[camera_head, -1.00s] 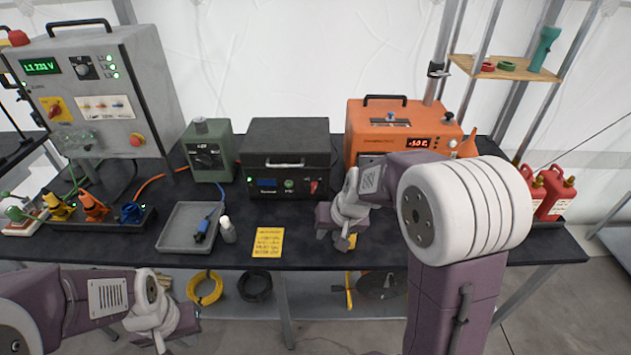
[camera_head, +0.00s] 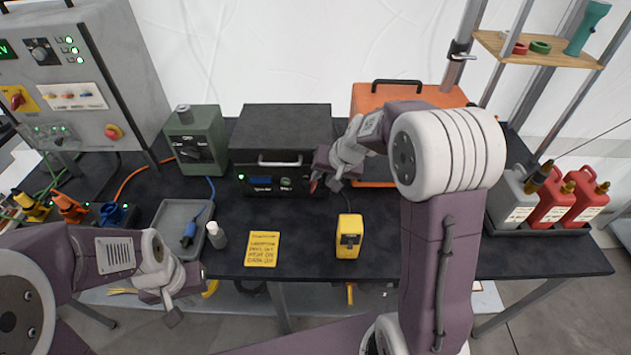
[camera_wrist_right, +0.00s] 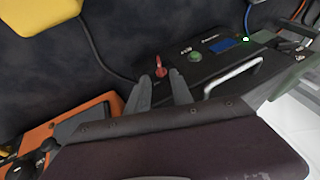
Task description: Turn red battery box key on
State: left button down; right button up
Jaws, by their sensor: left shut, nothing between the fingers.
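The black battery box (camera_head: 281,150) stands at the back of the table, its front panel carrying a blue display, a green button and a carry handle. Its red key (camera_wrist_right: 160,70) shows clearly in the right wrist view; in the head view the red key (camera_head: 313,186) is partly covered by my right gripper (camera_head: 324,180). In the wrist view the right gripper (camera_wrist_right: 159,84) has its fingers apart, with the key just beyond and between the tips. Contact cannot be told. My left gripper (camera_head: 172,318) is shut and empty, low in front of the table's front edge.
An orange unit (camera_head: 365,103) stands close right of the battery box, a green box (camera_head: 196,140) to its left. A yellow device (camera_head: 349,237), a yellow card (camera_head: 262,249), a white bottle (camera_head: 216,235) and a grey tray (camera_head: 170,214) lie in front. Canisters (camera_head: 553,200) stand at right.

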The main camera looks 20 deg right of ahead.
aim_at(315, 184)
jog(key=x, duration=0.7)
jog(key=shift+w+d+f+b, duration=0.1)
jog(key=shift+w+f+b, duration=0.1)
jog(key=shift+b, duration=0.15)
jog(key=shift+f, duration=0.2)
